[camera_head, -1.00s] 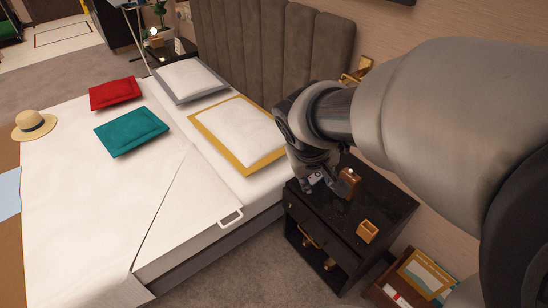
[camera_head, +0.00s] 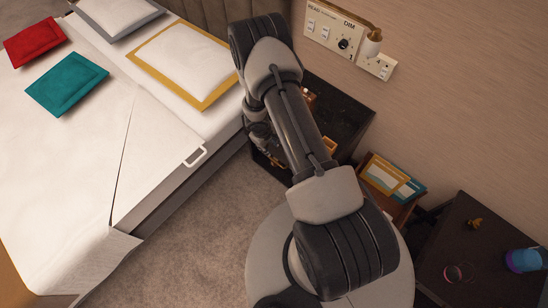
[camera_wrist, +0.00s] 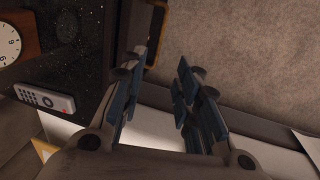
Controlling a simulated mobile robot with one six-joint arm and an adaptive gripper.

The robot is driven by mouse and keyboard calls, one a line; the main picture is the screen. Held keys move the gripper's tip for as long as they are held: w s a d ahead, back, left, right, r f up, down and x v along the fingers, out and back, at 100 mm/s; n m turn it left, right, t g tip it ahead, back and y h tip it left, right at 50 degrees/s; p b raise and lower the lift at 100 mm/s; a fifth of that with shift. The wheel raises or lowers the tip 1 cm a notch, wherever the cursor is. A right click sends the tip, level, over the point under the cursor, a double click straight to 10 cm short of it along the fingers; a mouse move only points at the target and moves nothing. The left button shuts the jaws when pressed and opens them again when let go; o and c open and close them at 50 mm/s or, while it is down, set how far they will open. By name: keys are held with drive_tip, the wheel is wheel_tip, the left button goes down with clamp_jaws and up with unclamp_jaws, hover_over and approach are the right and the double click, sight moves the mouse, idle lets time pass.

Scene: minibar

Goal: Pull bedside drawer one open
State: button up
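The black bedside table (camera_head: 345,108) stands beside the bed in the head view, with my arm crossing over it. Its drawer front is mostly hidden by my arm there. In the wrist view the dark speckled tabletop (camera_wrist: 75,75) fills the upper left. A gold-brown handle (camera_wrist: 157,32) stands out past the tabletop's edge, beyond my fingertips. My gripper (camera_wrist: 158,75) is open, its two blue-padded fingers apart with nothing between them. The handle lies ahead of the gap, and contact does not show. I cannot tell whether the drawer is out at all.
A clock (camera_wrist: 9,44) and a remote (camera_wrist: 45,99) lie on the tabletop. The bed (camera_head: 150,120) is close on the left. A wooden box with frames (camera_head: 390,177) and a dark table (camera_head: 480,250) stand on the right. Carpet (camera_head: 200,225) is clear in front.

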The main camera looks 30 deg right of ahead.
sight(275, 161)
drive_tip(key=b+x, duration=0.6)
drive_tip(key=x, duration=1.1)
drive_tip(key=shift+s+f+b, duration=0.1)
drive_tip(key=shift+f+b, duration=0.2)
drive_tip(key=shift+f, duration=0.15)
drive_tip(key=shift+c, duration=0.4)
clamp_jaws()
